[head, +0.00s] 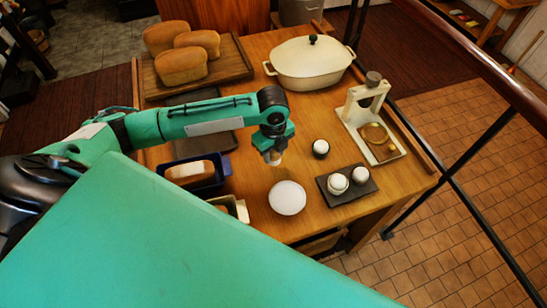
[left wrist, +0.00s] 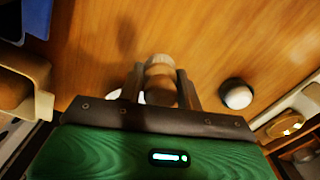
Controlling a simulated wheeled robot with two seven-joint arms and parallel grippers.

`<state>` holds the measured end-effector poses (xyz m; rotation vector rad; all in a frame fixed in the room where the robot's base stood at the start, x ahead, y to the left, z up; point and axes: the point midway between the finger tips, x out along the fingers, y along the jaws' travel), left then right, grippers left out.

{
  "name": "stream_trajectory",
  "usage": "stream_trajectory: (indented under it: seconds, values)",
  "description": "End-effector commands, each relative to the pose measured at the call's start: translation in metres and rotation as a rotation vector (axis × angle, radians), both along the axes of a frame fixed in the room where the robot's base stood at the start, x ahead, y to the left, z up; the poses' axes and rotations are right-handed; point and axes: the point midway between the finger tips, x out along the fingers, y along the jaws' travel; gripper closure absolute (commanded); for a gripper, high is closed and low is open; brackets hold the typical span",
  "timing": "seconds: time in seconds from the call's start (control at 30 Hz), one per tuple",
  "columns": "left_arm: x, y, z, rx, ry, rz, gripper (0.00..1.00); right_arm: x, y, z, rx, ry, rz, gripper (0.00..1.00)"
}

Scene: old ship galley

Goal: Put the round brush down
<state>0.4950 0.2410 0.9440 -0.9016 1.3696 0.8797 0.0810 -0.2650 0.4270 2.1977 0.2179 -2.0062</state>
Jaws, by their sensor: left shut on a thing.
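My left gripper (head: 274,148) hangs over the wooden table (head: 247,160), behind the white round dish (head: 287,198). It is shut on the round brush (head: 274,158), whose pale end shows below the fingers. In the left wrist view the brush (left wrist: 160,68) shows as a light wooden, rounded piece between the two fingers. It appears held above the table, with a dark shadow on the wood nearby. The rest of the brush is hidden by the gripper. My right gripper is not in view.
A small dark cup with a white top (head: 321,148) stands to the right. A dark tray (head: 347,185) holds two white-topped items. A blue loaf tin (head: 193,173) is at the left, a cream pot (head: 312,65) at the back, a white stand (head: 365,105) at the right. Bare wood lies between.

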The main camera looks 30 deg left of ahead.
Motion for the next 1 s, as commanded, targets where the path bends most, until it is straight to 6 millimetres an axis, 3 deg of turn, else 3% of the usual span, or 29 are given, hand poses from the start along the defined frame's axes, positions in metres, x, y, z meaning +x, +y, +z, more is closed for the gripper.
stream_trajectory:
  seconds: [0.3, 0.67, 0.7, 0.77, 1.0]
  values:
    - [-0.001, 0.0, -0.04, 0.0, 0.002, 0.001, 0.83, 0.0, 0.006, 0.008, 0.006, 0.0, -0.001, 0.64]
    - [-0.001, 0.0, -0.044, 0.0, 0.001, 0.0, 0.83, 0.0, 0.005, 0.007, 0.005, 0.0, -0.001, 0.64]
    - [0.0, 0.0, -0.044, 0.0, 0.001, 0.0, 0.57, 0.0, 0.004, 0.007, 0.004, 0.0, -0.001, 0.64]
    - [0.0, 0.0, -0.043, 0.0, 0.001, 0.0, 0.45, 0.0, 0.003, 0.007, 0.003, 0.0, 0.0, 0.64]
    - [0.0, 0.0, -0.043, 0.0, 0.001, 0.0, 0.43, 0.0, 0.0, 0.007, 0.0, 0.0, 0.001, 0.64]
